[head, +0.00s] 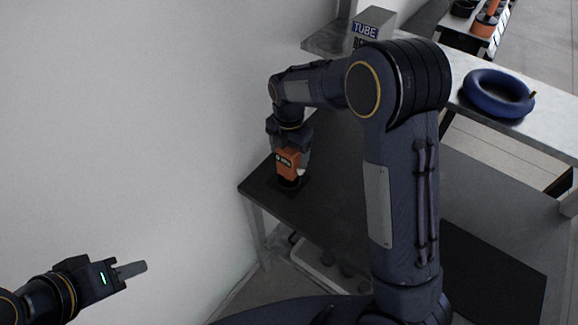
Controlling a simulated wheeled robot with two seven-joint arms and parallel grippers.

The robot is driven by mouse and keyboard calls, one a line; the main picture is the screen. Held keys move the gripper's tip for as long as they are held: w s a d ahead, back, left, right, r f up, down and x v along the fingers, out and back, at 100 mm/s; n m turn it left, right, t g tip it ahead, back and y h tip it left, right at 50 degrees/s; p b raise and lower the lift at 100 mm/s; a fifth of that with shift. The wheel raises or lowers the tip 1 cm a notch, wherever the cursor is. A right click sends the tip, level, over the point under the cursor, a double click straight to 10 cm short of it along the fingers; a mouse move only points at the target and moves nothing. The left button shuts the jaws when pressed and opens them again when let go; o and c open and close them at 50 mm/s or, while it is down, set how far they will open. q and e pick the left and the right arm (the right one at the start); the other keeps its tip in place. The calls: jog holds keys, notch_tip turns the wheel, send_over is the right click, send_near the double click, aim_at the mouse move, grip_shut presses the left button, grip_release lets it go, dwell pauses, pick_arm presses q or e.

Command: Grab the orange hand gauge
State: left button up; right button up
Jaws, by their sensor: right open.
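The orange hand gauge (288,168) stands upright near the far left corner of the dark table, on a small black base. My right gripper (290,158) points down over it, with its fingers on either side of the gauge's upper part. The jaws are open; whether a finger touches the gauge cannot be told. The gripper hides the gauge's top. My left gripper (132,269) is at the lower left, in front of the white wall and far from the gauge. Its fingers overlap from this side, so their opening cannot be seen.
The dark table (335,185) is bare around the gauge. A grey box labelled TUBE (372,28) stands behind, and a blue ring (497,94) lies on a light shelf at the right. The white wall (120,120) is close on the left.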

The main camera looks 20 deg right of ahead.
jog(key=shift+f, duration=0.1)
jog(key=shift+c, duration=0.2)
jog(key=c, duration=1.6)
